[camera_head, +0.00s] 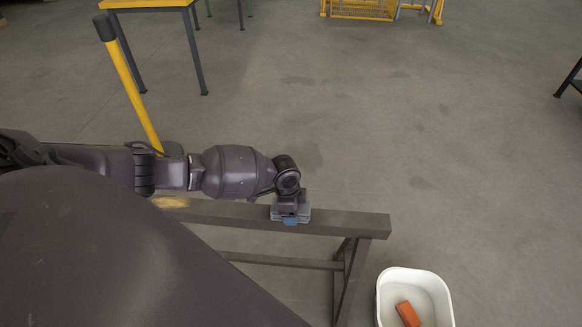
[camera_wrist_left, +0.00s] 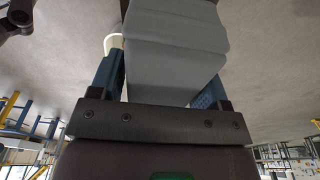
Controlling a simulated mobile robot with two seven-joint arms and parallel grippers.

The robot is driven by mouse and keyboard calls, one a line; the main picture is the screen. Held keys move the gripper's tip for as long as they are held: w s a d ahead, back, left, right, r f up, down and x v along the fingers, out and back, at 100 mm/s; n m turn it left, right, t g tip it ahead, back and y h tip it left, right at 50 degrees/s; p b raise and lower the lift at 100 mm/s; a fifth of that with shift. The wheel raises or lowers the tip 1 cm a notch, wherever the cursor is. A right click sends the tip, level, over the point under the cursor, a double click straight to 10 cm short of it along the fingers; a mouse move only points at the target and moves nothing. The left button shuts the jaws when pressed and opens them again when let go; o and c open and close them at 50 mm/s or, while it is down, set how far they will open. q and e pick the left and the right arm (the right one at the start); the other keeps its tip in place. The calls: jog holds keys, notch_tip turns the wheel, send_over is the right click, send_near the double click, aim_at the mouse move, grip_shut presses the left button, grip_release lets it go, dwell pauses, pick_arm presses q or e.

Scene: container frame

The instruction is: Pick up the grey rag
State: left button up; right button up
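The grey rag (camera_wrist_left: 175,65) is a folded, layered pad that fills the space between the blue fingers of my left gripper (camera_wrist_left: 160,85) in the left wrist view. It leaves little or no visible gap at either finger and partly covers the right-hand one. Whether the fingers press on it is not clear. In the head view my left gripper (camera_head: 291,220) points down at the wooden beam (camera_head: 345,222), near its right end. Pale grey edges of the rag (camera_head: 304,214) show beside the gripper at the beam's top. The rest of the rag is hidden. My right gripper is not in view.
A white bin (camera_head: 384,303) with an orange-red block (camera_head: 408,314) inside stands at the lower right. A yellow pole (camera_head: 130,85) rises behind my left arm. A yellow-topped table (camera_head: 150,4) stands farther back.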

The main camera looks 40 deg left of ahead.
pick_arm(q)
jog(key=c, duration=0.5)
jog(key=shift+c, duration=0.4)
jog(key=shift+r, duration=0.2)
notch_tip(320, 180, up, 10)
jog(key=shift+r+p, duration=0.15)
jog(key=shift+p, duration=1.1)
notch_tip(320, 180, up, 9)
jog(key=p, duration=0.1)
jog(key=shift+r, duration=0.2)
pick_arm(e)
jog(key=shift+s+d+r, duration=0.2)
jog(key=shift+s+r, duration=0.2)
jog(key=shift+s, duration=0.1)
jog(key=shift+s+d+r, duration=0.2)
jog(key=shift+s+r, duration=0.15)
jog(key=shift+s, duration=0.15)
